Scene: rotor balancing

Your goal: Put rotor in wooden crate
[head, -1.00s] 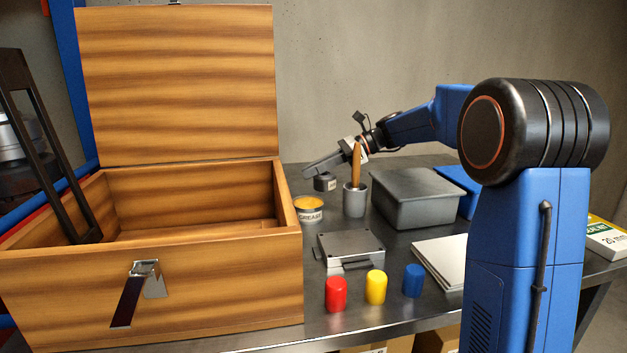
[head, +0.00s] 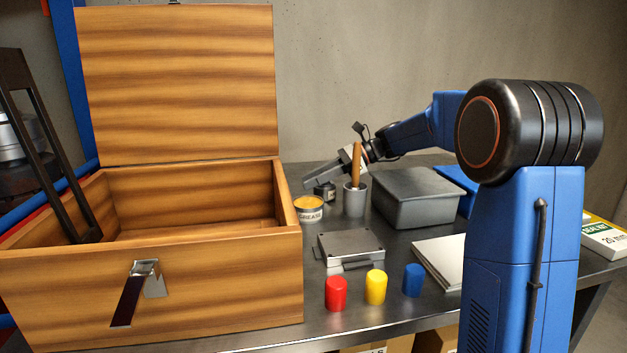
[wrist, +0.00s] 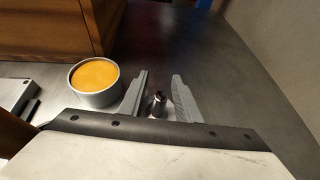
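The wooden crate (head: 150,275) stands at the left with its lid (head: 180,85) raised. Its inside is partly visible, and a corner of the crate shows in the wrist view (wrist: 55,28). My gripper (head: 308,184) is low over the far part of the bench. In the wrist view my gripper (wrist: 160,90) is open, its two fingers apart on either side of a small dark metal piece (wrist: 158,104) with a bright top. A small grey piece (head: 325,193) shows just below the fingers in the head view. I cannot tell whether it is the rotor.
A grease tin (head: 309,210) and a grey cup (head: 355,200) with a wooden handle stand near my gripper. A grey lidded box (head: 415,200), a flat metal scale-like plate (head: 350,245) and red, yellow and blue caps fill the bench.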

